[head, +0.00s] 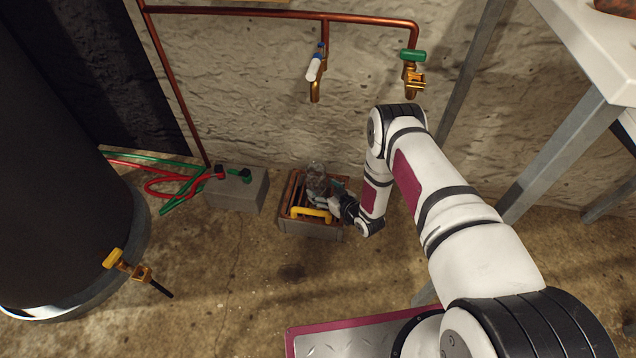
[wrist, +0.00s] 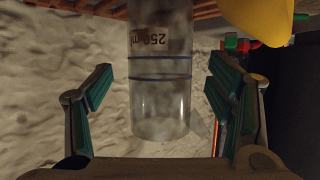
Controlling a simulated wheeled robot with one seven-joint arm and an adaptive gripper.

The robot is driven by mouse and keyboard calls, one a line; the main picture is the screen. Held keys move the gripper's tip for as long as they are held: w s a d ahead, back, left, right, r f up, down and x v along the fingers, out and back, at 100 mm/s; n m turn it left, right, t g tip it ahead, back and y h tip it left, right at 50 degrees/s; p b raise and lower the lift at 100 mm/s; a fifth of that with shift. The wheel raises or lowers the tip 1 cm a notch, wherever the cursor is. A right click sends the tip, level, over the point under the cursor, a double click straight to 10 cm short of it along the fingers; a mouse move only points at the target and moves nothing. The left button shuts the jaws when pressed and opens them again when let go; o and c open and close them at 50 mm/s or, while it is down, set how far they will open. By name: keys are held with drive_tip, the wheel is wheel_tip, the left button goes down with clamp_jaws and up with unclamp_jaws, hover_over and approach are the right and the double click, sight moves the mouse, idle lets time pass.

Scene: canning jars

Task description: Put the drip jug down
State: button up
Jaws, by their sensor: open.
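The drip jug (head: 317,176) is a clear cylinder at the crate (head: 308,229) under the taps. In the wrist view the jug (wrist: 160,110) shows a "250" label, upside down in the picture, and blue bands. My gripper (head: 330,203) is low at the crate's right side. In the wrist view my gripper (wrist: 160,88) is open, with a finger on each side of the jug and gaps between. The jug's lower end runs out of the wrist view near the slats (wrist: 90,8), so its contact with the crate is hidden.
A yellow handle (head: 311,214) is at the crate's front, close to my gripper. Two taps (head: 315,72) (head: 412,75) hang on the wall above.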

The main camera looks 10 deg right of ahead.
drive_tip(key=p+v, duration=0.2)
drive_tip(key=v, duration=0.5)
drive_tip(key=shift+r, duration=0.1)
